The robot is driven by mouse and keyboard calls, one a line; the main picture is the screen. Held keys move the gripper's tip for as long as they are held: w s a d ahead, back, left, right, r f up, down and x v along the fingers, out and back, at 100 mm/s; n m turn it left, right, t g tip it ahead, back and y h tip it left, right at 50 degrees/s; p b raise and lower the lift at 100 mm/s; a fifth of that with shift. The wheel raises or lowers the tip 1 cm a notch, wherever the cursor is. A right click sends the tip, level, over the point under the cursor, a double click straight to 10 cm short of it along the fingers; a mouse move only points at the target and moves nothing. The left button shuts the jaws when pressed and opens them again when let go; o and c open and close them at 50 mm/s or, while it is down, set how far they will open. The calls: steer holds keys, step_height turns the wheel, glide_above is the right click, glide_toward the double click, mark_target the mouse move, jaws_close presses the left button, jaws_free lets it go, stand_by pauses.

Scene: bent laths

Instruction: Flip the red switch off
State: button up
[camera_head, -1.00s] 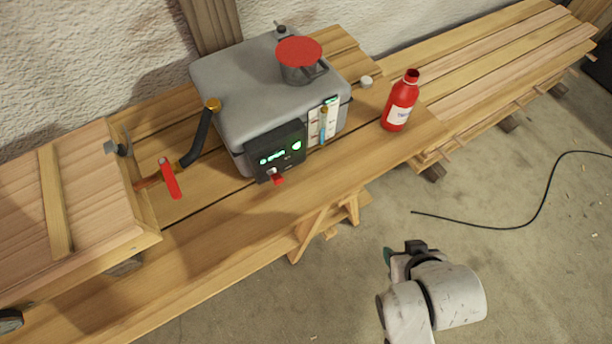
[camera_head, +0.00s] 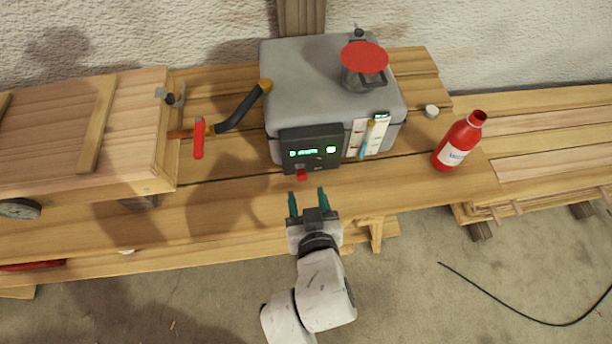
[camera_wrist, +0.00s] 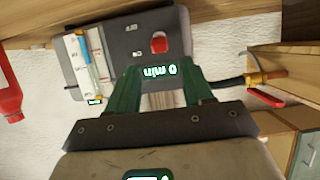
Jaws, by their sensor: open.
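The red switch (camera_head: 301,175) sits at the lower edge of the dark control panel (camera_head: 316,160) on the front of the grey box (camera_head: 285,70). In the wrist view the red switch (camera_wrist: 158,43) shows on the panel above the green "0 min" display (camera_wrist: 160,71). My gripper (camera_head: 307,192) is open, with its two green fingers pointing at the panel. In the head view its tips appear just below the switch. In the wrist view the fingers (camera_wrist: 160,85) look apart from the switch, with nothing between them. The exact gap is hard to tell.
A red-handled valve (camera_head: 198,138) and hose (camera_head: 240,110) are left of the box. A red bottle (camera_head: 459,142) and small white cap (camera_head: 431,111) stand right. A red-lidded pot (camera_head: 364,75) is on top. The bench (camera_head: 240,205) front is clear.

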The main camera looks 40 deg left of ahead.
mark_target(302, 178)
steer(key=x, duration=0.7)
steer(key=shift+f, duration=0.1)
jaws_close()
stand_by(0.3)
